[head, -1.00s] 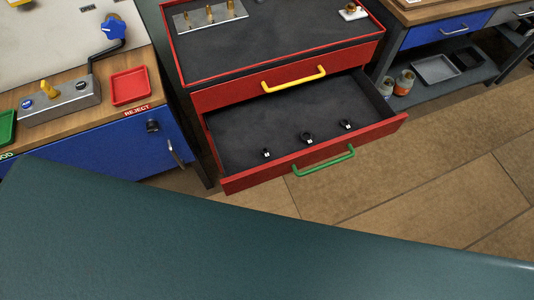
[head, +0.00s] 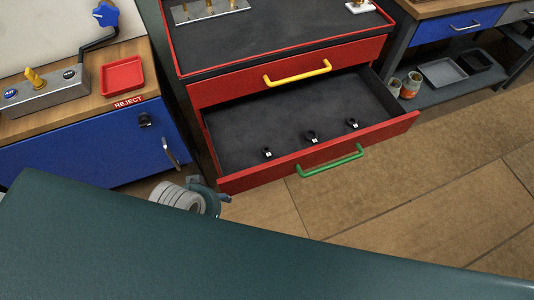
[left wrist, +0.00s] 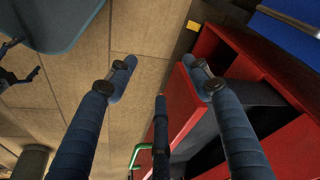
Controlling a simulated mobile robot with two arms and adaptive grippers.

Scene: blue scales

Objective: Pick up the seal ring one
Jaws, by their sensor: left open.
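Three small dark rings with white tags lie in the open lower red drawer (head: 240,127) in the head view: a left ring (head: 267,152), a middle ring (head: 311,137) and a right ring (head: 352,123). The tags are too small to read, so I cannot tell which is seal ring one. Part of my left arm's end shows low beside the drawer's left front corner, partly hidden by the teal surface. In the left wrist view my left gripper (left wrist: 159,66) is open and empty, its fingers apart near the red drawer front.
The drawer has a green handle (head: 331,161); the closed drawer above has a yellow handle (head: 297,73). A blue cabinet (head: 90,145) with a red reject tray (head: 122,76) stands left. A shelf with jars and a grey tray (head: 442,71) is right. Floor before the drawer is clear.

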